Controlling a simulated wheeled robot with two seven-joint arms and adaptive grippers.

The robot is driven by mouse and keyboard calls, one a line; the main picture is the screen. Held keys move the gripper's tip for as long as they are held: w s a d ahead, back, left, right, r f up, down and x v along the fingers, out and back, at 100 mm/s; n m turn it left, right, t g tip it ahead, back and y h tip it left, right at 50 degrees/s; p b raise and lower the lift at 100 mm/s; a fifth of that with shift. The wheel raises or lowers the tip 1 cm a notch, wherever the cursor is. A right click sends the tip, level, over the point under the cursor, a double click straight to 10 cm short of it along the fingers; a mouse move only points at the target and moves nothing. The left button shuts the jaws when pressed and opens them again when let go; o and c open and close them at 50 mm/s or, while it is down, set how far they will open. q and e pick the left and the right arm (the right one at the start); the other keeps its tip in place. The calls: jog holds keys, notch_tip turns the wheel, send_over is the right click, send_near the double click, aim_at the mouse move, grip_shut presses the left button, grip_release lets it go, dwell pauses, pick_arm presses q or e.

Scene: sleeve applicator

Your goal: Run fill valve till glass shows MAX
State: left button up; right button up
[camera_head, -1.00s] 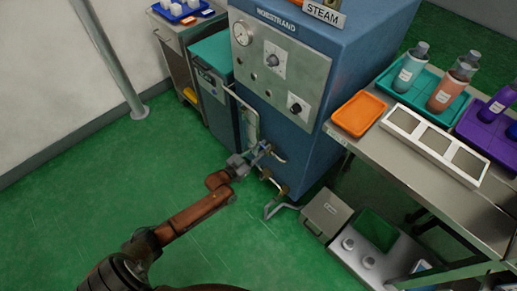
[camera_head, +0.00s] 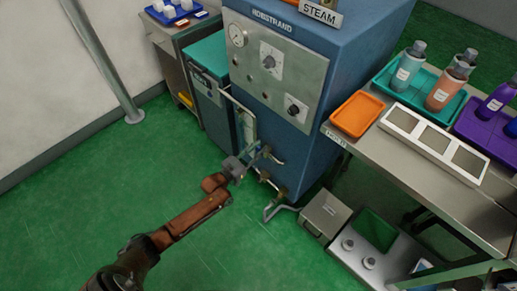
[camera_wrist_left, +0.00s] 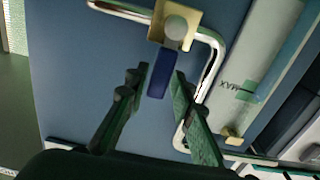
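The fill valve has a brass body (camera_wrist_left: 175,22) and a blue lever (camera_wrist_left: 162,72) on a bent chrome pipe (camera_wrist_left: 213,70) in the left wrist view. My left gripper (camera_wrist_left: 160,82) is open. Its two fingers stand on either side of the lever, with the lever's end between the tips; contact is not clear. The sight glass (camera_wrist_left: 265,55) is to the right, with a MAX mark (camera_wrist_left: 238,91) that appears upside down. I cannot tell the liquid level for sure. In the head view my left gripper (camera_head: 243,163) is at the blue machine's valve pipework, below the glass (camera_head: 249,125). My right gripper is out of view.
The blue machine (camera_head: 330,70) has a gauge and knobs on its front panel. A steel table (camera_head: 470,205) with an orange tray (camera_head: 358,114) and bottles stands to the right. A metal box (camera_head: 325,213) is on the low bench. The green floor (camera_head: 90,190) is open at left.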

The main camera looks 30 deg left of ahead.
pick_arm(q)
jog(key=shift+o, duration=0.8)
jog(key=shift+s, duration=0.15)
jog(key=v, duration=1.1)
jog(key=shift+s, duration=0.35)
jog(key=shift+a, duration=0.15)
